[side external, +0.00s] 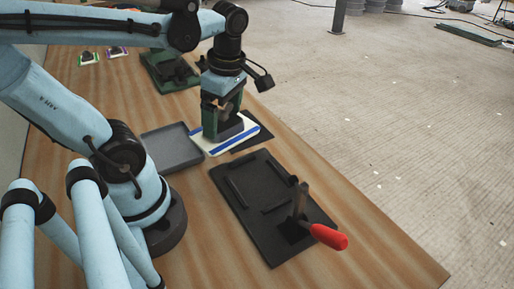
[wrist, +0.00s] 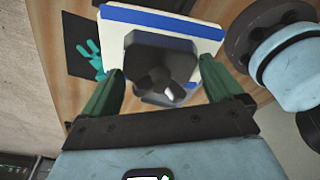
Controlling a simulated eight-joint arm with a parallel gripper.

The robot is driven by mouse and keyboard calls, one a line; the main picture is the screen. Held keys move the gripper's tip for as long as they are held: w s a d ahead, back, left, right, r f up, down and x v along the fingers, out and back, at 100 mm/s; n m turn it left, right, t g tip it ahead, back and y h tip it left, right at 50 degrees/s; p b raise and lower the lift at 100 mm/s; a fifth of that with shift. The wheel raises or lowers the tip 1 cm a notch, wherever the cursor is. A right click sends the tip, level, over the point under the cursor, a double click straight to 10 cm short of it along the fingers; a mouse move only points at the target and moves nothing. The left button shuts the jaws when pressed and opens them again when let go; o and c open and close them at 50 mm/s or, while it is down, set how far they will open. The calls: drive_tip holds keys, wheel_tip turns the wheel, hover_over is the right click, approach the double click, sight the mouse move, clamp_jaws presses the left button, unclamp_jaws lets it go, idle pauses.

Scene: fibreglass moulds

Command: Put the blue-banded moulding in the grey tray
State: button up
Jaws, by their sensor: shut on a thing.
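The blue-banded moulding is a white plate with blue bands (side external: 213,147) and a dark grey raised block in its middle. It also shows at the top of the wrist view (wrist: 203,28). My gripper (side external: 222,124), with green fingers, is shut on the grey block from above; the fingers stand either side of it in the wrist view (wrist: 161,70). The plate looks about level. I cannot tell how high it is above the table. The grey tray (side external: 172,148) lies just left of the moulding in the side view, empty; I cannot make it out in the wrist view.
A black mat (side external: 260,134) lies by the moulding; the wrist view shows a teal hand mark on it. A black plate (side external: 262,235) with bars and a red-handled clamp (side external: 328,236) lies nearer. A green fixture (side external: 160,77) stands behind, with two small cards beyond.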

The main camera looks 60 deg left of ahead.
drive_tip(key=s+a+n, duration=0.1)
drive_tip(key=n, duration=0.2)
drive_tip(key=a+n, duration=0.1)
drive_tip(key=n, duration=0.2)
drive_tip(key=s+a+n+h, duration=0.1)
drive_tip(key=n, duration=0.2)
drive_tip(key=shift+s+r+n+g, duration=0.15)
drive_tip(key=shift+s+n+g, duration=0.15)
drive_tip(key=shift+n+g, duration=0.1)
drive_tip(key=s+a+f+n, duration=0.2)
drive_tip(key=a, duration=0.1)
drive_tip(key=s+a+f+n, duration=0.2)
drive_tip(key=s+a, duration=0.1)
drive_tip(key=a, duration=0.1)
drive_tip(key=s+a+f+n+h, duration=0.1)
drive_tip(key=s+a+f+n, duration=0.1)
drive_tip(key=a+f, duration=0.1)
drive_tip(key=shift+s+a, duration=0.4)
drive_tip(key=shift+a, duration=0.35)
drive_tip(key=shift+f, duration=1.95)
drive_tip(key=shift+f, duration=0.1)
drive_tip(key=o, duration=0.9)
